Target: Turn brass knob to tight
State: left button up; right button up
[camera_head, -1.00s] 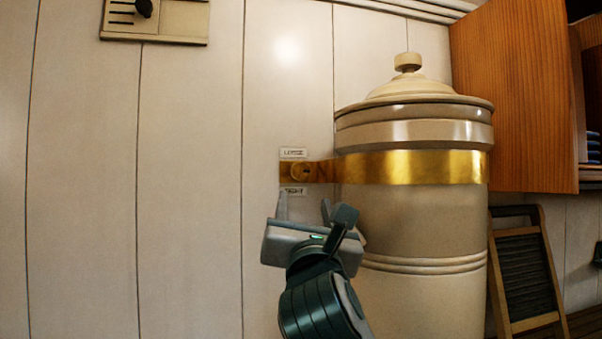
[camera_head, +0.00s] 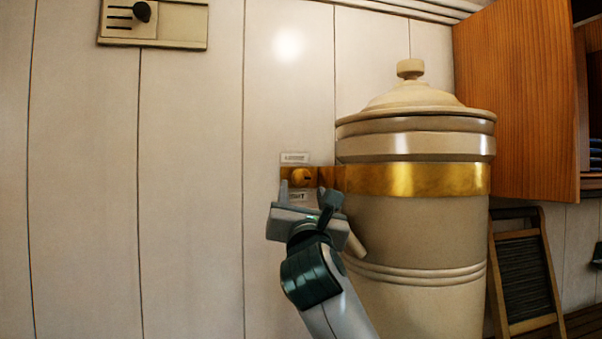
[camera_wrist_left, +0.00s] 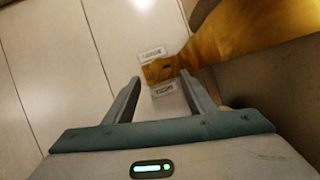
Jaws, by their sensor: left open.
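In the left wrist view, the brass plate (camera_wrist_left: 158,70) lies just beyond and between the open fingers; contact cannot be told. My right gripper is out of view.
The cream canister (camera_head: 420,235) stands close to the right of my left gripper. A wooden cabinet door (camera_head: 512,100) is at the upper right, a washboard-like frame (camera_head: 525,270) below it. A slotted panel (camera_head: 155,22) is at upper left.

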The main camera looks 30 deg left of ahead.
aim_at(301, 179)
pick_arm(q)
jog(key=p+x, duration=0.2)
jog(key=x, duration=0.5)
jog(key=shift+s+r+p, duration=0.1)
jog(key=shift+r+p, duration=0.05)
jog(key=shift+p, duration=0.25)
jog(key=shift+w+a, duration=0.25)
jog(key=shift+w, duration=0.15)
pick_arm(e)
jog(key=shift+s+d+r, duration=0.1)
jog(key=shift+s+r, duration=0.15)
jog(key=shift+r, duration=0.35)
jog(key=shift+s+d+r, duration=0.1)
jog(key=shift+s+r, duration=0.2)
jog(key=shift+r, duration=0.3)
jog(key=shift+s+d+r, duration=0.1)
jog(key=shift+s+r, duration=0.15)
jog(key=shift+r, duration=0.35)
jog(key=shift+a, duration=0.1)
pick_arm(q)
jog(key=c, duration=1)
